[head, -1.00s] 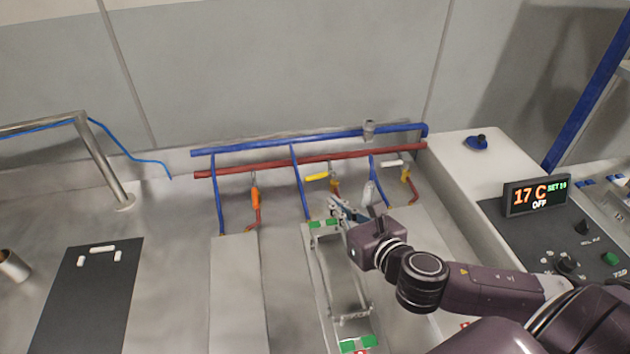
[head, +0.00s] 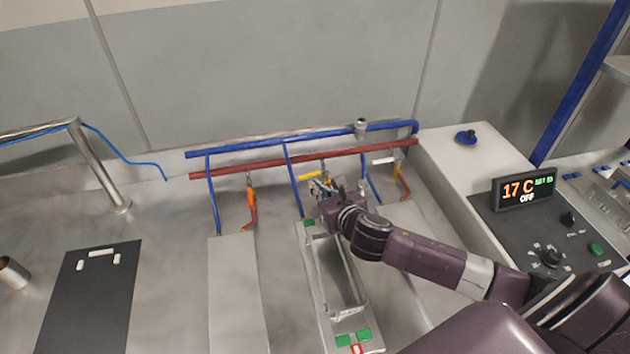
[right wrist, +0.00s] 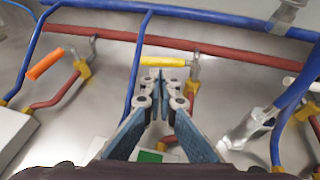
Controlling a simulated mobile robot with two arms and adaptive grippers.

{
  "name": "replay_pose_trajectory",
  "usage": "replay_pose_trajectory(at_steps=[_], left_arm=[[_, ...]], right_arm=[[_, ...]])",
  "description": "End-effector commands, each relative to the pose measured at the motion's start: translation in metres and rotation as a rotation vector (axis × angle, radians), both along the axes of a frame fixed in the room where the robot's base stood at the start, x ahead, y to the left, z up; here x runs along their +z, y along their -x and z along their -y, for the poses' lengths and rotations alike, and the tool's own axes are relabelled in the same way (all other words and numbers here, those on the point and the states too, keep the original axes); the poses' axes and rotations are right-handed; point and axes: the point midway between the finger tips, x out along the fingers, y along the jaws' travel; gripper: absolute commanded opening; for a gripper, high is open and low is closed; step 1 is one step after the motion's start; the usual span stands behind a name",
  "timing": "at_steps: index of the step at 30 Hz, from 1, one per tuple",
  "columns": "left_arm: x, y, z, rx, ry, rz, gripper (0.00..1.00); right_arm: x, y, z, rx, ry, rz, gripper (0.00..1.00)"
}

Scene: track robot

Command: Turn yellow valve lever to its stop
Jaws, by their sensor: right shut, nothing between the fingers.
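The yellow valve lever (head: 310,175) lies roughly level just below the red pipe, its free end to the left. It also shows in the right wrist view (right wrist: 162,62), its metal stem to its right. My right gripper (head: 322,185) is shut and empty. In the right wrist view its fingertips (right wrist: 161,76) are just below the lever in the picture; I cannot tell whether they touch it. The gripper hides much of the valve body in the head view. My left gripper is not in view.
An orange lever (head: 250,196) hangs down to the left, and a white lever (head: 384,160) lies level to the right. Blue (head: 300,138) and red (head: 270,166) pipes run behind. A metal frame (head: 335,275) with green pads stands below my arm. A control panel (head: 525,188) is at right.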

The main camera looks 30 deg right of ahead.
Motion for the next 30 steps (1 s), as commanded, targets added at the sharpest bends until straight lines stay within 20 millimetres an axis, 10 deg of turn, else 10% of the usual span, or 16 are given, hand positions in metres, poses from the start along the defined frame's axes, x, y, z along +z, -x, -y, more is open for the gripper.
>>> replay_pose_trajectory(at_steps=[30], left_arm=[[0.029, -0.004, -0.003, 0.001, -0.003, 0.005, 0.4]], right_arm=[[0.004, -0.029, -0.003, -0.176, 0.0, 0.0, 0.0]])
